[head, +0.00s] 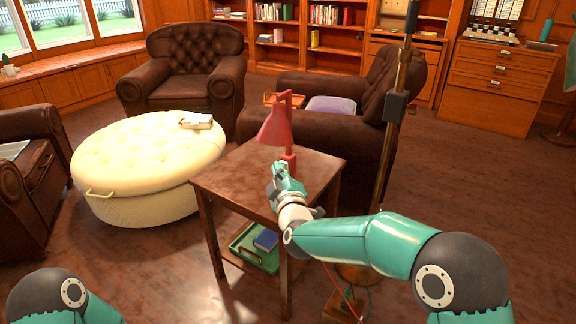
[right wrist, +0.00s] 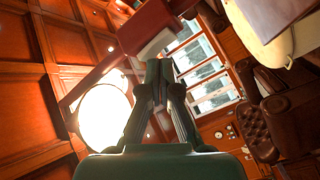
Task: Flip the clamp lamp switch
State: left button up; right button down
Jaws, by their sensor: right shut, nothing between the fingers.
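My right gripper (head: 279,168) is just in front of the lamp's base, fingers shut and empty. In the right wrist view the shut fingertips (right wrist: 158,72) are close below a red lamp part (right wrist: 145,25) with a pale block under it. I cannot tell if they touch it. The switch is not clearly visible. Only a link of my left arm shows; its gripper is out of view.
A brass floor-lamp pole (head: 388,150) rises right of the table, near my right arm. A green tray (head: 250,258) with a blue book is on the lower shelf. A cream ottoman (head: 150,165) and leather armchairs stand behind and left. A bright round disc (right wrist: 104,115) glows beside the fingers.

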jog(key=shift+w+d, duration=0.1)
dwell(0.5)
jog(key=shift+s+a+f, duration=0.1)
jog(key=shift+s+a, duration=0.35)
jog(key=shift+s, duration=0.2)
jog(key=s+a, duration=0.1)
jog(key=s+a+b, duration=0.1)
jog(key=s+a, duration=0.1)
jog(key=s, duration=0.1)
jog(key=shift+f, duration=0.25)
